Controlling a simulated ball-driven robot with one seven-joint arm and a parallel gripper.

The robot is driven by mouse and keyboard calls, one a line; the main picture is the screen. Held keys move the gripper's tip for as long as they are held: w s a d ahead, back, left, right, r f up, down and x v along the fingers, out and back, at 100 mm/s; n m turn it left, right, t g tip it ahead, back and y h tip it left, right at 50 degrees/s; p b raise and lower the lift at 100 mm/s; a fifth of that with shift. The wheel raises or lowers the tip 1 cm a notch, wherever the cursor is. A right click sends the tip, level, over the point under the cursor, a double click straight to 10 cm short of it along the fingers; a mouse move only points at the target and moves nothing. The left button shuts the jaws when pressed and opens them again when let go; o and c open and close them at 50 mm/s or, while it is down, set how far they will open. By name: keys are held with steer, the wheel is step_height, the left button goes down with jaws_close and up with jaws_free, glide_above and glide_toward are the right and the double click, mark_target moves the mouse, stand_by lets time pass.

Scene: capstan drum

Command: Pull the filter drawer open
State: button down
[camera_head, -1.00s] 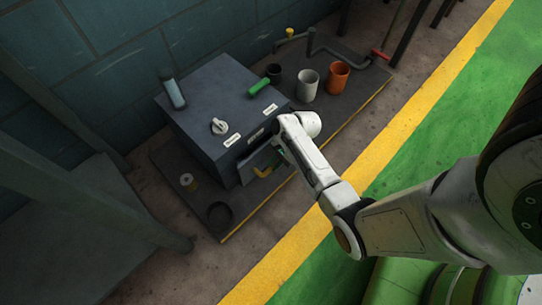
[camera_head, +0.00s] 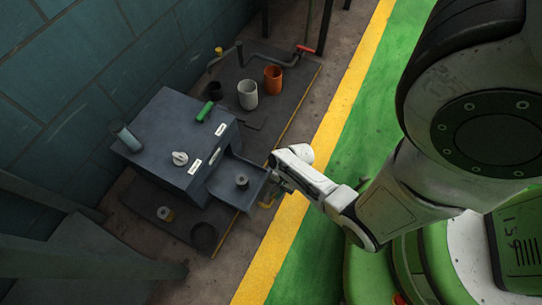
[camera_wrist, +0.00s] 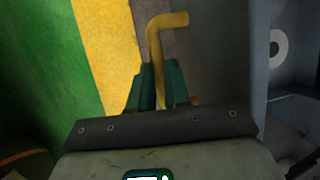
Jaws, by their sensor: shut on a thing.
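The filter drawer (camera_head: 216,187) sticks well out of the front of the dark grey box (camera_head: 172,135), with its inside showing. The handle's lower end is partly hidden between the fingers.
A grey cup (camera_head: 247,95), an orange cup (camera_head: 272,80) and a dark cup (camera_head: 214,91) stand behind the box on the dark base plate. Yellow-edged green floor (camera_head: 320,235) lies on the right.

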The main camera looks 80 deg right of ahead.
steer(key=c, duration=1.1)
jaws_free()
steer(key=p+v, duration=0.5)
steer(key=v, duration=0.5)
steer(key=shift+r, duration=0.35)
steer(key=shift+s+d, duration=0.1)
steer(key=shift+s, duration=0.05)
steer(key=w+a+r+n+g+h, duration=0.1)
steer(key=w+a+r+n, duration=0.1)
steer(key=a+r+n, duration=0.4)
steer(key=w+a+r+n+h, duration=0.1)
steer(key=w+r+n+h, duration=0.15)
steer(key=r+n, duration=0.65)
steer(key=w+a+r+n+g+h, duration=0.1)
steer(key=w+a+r+n, duration=0.25)
steer(key=r+n, duration=0.4)
step_height(320, 180, up, 26)
steer(key=m+p, duration=0.2)
steer(key=p, duration=2.3)
steer(key=shift+s, duration=0.4)
